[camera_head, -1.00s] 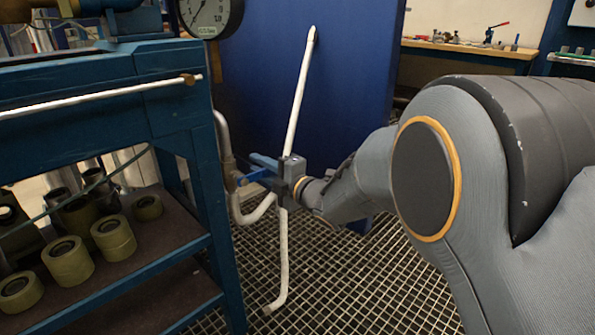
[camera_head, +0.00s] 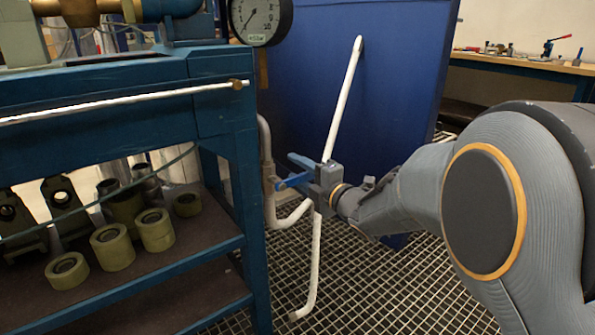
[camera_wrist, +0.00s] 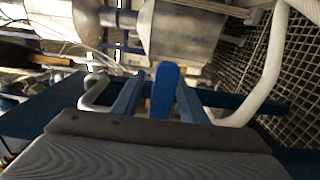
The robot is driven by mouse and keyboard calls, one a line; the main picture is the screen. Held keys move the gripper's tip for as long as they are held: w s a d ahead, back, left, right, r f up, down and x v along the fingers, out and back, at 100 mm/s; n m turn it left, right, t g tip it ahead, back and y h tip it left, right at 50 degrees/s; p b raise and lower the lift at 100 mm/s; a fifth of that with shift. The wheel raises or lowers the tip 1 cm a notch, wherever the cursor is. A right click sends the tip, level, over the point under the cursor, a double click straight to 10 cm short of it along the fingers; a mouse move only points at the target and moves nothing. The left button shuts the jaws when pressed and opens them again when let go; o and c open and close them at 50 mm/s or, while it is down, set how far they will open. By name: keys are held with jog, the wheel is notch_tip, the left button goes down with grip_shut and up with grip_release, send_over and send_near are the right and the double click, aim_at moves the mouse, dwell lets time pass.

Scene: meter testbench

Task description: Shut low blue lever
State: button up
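The blue lever (camera_wrist: 163,92) shows in the wrist view as a bright blue bar between the two fingers of my gripper (camera_wrist: 159,80). Narrow gaps show on both sides of it, so the fingers look open around it and not closed on it. In the head view, the lever (camera_head: 294,181) is low beside the blue bench, at the valve on a pale bent pipe (camera_head: 267,150). My gripper (camera_head: 296,171) reaches it from the right. The gripper body hides part of the lever.
The blue bench frame (camera_head: 222,65) stands close on the left, with a pressure gauge (camera_head: 257,18) above. Its shelf (camera_head: 190,262) holds several olive cylinders. A blue panel (camera_head: 300,85) with a long white bar (camera_head: 343,100) is behind. Grating floor (camera_head: 370,285) is open below.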

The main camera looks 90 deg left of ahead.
aim_at(308, 176)
jog(key=shift+w+d, duration=0.1)
jog(key=p+v, duration=0.2)
jog(key=v, duration=0.5)
jog(key=shift+w+d+f, duration=0.1)
jog(key=shift+d, duration=0.15)
dwell(0.4)
